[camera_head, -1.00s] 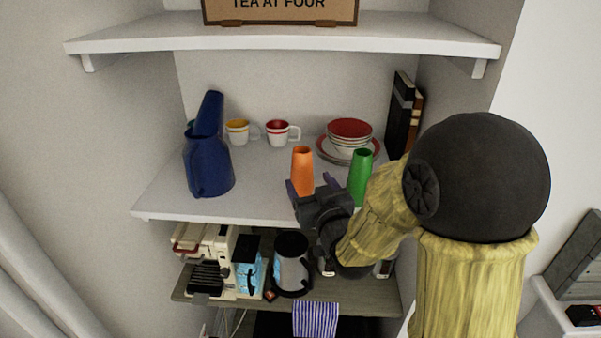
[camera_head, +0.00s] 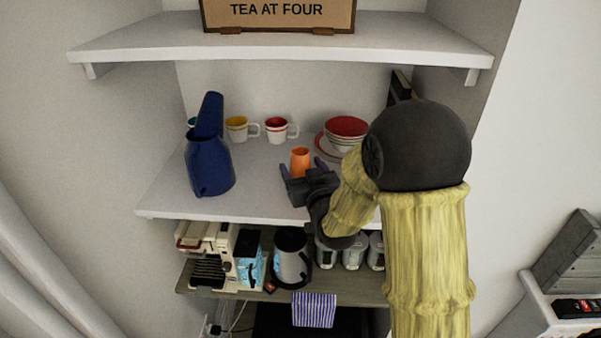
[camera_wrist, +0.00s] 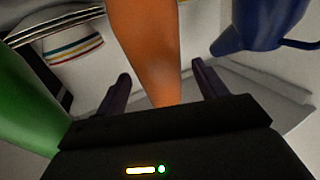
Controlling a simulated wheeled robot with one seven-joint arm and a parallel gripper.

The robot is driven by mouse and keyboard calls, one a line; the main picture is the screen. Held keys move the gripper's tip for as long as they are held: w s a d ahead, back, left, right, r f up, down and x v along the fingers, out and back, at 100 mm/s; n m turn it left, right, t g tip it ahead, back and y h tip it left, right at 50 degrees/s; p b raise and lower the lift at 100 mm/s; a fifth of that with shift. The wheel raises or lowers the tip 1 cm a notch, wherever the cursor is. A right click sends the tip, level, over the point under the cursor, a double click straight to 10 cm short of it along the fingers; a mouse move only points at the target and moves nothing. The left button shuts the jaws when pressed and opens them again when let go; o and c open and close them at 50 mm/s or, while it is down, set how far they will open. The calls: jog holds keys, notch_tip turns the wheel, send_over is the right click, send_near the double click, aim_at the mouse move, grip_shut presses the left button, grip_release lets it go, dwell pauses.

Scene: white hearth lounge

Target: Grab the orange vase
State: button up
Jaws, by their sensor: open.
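The orange vase (camera_head: 300,160) stands upright on the middle shelf, its lower part hidden behind my gripper in the head view. My gripper (camera_head: 302,170) is open, with a dark finger to either side of the vase. In the wrist view the orange vase (camera_wrist: 152,45) shows between the two fingers of my gripper (camera_wrist: 161,74), with gaps on both sides. Whether the fingers reach fully around it I cannot tell.
A green vase (camera_wrist: 25,105) is close beside, hidden by my arm in the head view. A blue pitcher (camera_head: 210,165) stands left. Two mugs (camera_head: 237,129) (camera_head: 276,130) and stacked bowls (camera_head: 346,131) stand behind. The upper shelf (camera_head: 280,42) overhangs.

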jog(key=shift+p+x, duration=0.3)
jog(key=shift+x, duration=0.7)
jog(key=shift+s, duration=0.1)
jog(key=shift+c, duration=0.4)
jog(key=c, duration=1.1)
